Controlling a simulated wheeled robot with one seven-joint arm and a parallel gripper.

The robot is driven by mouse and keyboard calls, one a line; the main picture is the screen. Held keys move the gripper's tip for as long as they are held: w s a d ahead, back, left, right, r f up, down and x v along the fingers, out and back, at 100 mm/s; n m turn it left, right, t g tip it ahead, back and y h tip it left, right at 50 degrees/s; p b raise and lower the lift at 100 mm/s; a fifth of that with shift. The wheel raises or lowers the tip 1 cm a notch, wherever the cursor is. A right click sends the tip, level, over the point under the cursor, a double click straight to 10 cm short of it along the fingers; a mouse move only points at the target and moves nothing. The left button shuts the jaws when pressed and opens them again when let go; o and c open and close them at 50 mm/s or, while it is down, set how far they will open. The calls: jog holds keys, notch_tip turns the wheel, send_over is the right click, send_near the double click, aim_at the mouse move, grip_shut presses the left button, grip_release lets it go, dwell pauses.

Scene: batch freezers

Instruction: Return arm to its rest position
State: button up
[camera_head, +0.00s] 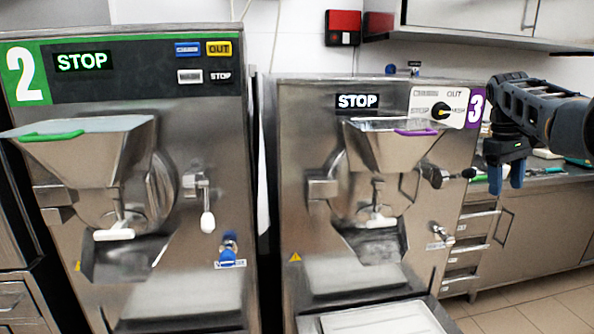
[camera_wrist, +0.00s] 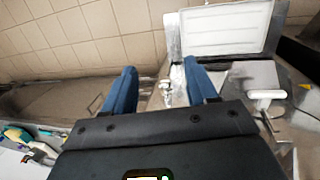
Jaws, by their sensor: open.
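My gripper (camera_head: 507,178) hangs at the right side of the head view, with its blue fingers pointing down. It is open and empty, beside the right edge of machine 3 (camera_head: 296,200) and in front of the counter behind. The wrist view shows the two blue fingers of my gripper (camera_wrist: 162,90) apart, with nothing held between them. A metal tap of the machine (camera_wrist: 166,93) shows in the gap between the fingers, and I cannot tell how far beyond them it lies. My dark arm comes in from the right edge of the head view.
Machine 2 (camera_head: 150,72) stands at the left and reads STOP, as does machine 3. A white-topped tray (camera_head: 385,318) juts out below machine 3. A counter with drawers (camera_head: 540,220) runs behind at the right. Tiled floor (camera_head: 540,312) is clear at lower right.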

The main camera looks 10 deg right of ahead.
jog(key=w+a+f+t, duration=0.1)
jog(key=a+f, duration=0.3)
jog(key=f, duration=0.6)
jog(key=a+f+n+t, duration=0.1)
jog(key=a+f+t, duration=0.15)
jog(key=f, duration=0.65)
jog(key=w+a+f, duration=0.1)
jog(key=a+f, duration=0.4)
jog(key=f, duration=0.5)
jog(key=s+a+f+t, duration=0.5)
jog(key=s+a+f, duration=1)
jog(key=s+f, duration=0.2)
jog(key=s+a+r+t, duration=0.1)
jog(key=s+a+r, duration=0.15)
jog(key=s, duration=0.55)
jog(key=s+a+r+t+y, duration=0.1)
jog(key=s+a+r, duration=0.15)
jog(key=s, duration=0.55)
jog(key=s+a+r+t, duration=0.15)
jog(key=s+a, duration=0.25)
jog(key=s, duration=0.5)
jog(key=s+r+t, duration=0.2)
jog(key=s+r, duration=0.5)
jog(key=r, duration=0.5)
jog(key=s+a+r+m+t+y, duration=0.1)
jog(key=s+r+t, duration=0.1)
jog(key=s+r, duration=0.6)
notch_tip(320, 180, up, 4)
jog(key=shift+s+a+r, duration=0.1)
jog(key=shift+s+a, duration=0.1)
